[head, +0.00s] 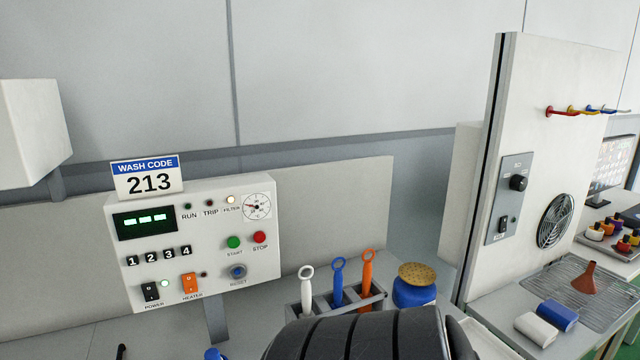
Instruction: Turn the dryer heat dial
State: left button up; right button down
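The likely dryer heat dial (517,183) is a round black knob on a grey plate (512,205) fixed to the upright white panel at the right. Small marks surround the knob, too small to read. A small black rocker switch (502,226) sits below it on the same plate. A round fan grille (556,220) is set in the panel to the right of the plate. Neither of my grippers shows. A large black ribbed part, probably my arm, fills the bottom middle and hides part of the bench. Nothing touches the dial.
A white control box (200,262) with a "WASH CODE 213" sign (148,176) stands at the left. A grey rack (310,292) with white, blue and orange tools and a blue pot (415,292) stand mid-bench. A wire rack (597,290) lies below the fan.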

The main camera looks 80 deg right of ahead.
aim_at(518, 183)
jog(key=z, duration=3.65)
jog(key=i+l+u, duration=0.1)
jog(key=l, duration=0.25)
